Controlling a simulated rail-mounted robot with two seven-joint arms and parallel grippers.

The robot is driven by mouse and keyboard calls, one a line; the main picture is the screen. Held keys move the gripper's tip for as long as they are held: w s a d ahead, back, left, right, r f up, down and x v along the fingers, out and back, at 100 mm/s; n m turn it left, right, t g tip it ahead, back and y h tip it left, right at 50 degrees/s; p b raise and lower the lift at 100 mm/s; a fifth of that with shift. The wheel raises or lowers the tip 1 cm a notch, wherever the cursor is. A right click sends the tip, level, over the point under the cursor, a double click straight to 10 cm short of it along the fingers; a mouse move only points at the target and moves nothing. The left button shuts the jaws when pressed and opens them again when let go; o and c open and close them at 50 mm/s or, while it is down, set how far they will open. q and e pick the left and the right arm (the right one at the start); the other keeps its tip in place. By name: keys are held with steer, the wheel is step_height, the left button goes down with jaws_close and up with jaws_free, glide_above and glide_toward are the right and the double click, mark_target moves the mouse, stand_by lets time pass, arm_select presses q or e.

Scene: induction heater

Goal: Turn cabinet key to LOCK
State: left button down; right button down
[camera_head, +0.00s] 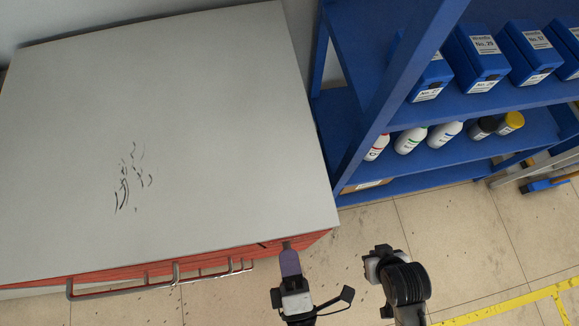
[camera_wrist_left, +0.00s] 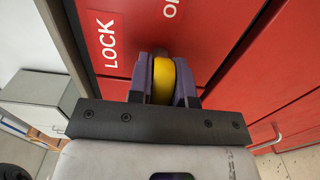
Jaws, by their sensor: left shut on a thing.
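The red cabinet (camera_head: 200,265) has a grey top and stands at the left of the head view. Its red front (camera_wrist_left: 215,30) fills much of the left wrist view. The yellow cabinet key (camera_wrist_left: 165,80) sits between the purple fingers of my left gripper (camera_wrist_left: 163,88), which is shut on it. A white LOCK label (camera_wrist_left: 103,38) is to the upper left of the key. A second label (camera_wrist_left: 171,9), cut off by the frame, is above it. In the head view my left gripper (camera_head: 290,258) is at the cabinet's front right corner, and the key is hidden.
A blue shelf rack (camera_head: 360,150) with blue boxes (camera_head: 478,65) and bottles (camera_head: 410,138) stands right of the cabinet. A metal handle (camera_head: 130,287) sticks out from the cabinet front. A dark arm part of mine (camera_head: 400,280) is close right of the left gripper.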

arm_select(q)
steer(key=shift+n, duration=0.3)
steer(key=shift+r+n+p, duration=0.1)
steer(key=shift+n+p, duration=0.3)
steer(key=shift+n, duration=0.2)
steer(key=n, duration=0.2)
steer(key=shift+n+p, duration=0.3)
steer(key=shift+n, duration=0.9)
steer(key=n, duration=0.2)
steer(key=shift+n, duration=0.4)
steer(key=n+b, duration=0.1)
steer(key=n, duration=0.1)
steer(key=n+b, duration=0.1)
steer(key=n, duration=0.1)
steer(key=shift+f+n, duration=0.2)
steer(key=shift+n, duration=0.1)
steer(key=n+b, duration=0.1)
steer(key=n, duration=0.1)
steer(key=shift+n+b, duration=0.35)
steer(key=shift+n, duration=0.05)
steer(key=shift+r+n+b, duration=0.15)
steer(key=shift+n+b, duration=0.25)
steer(key=shift+n, duration=0.4)
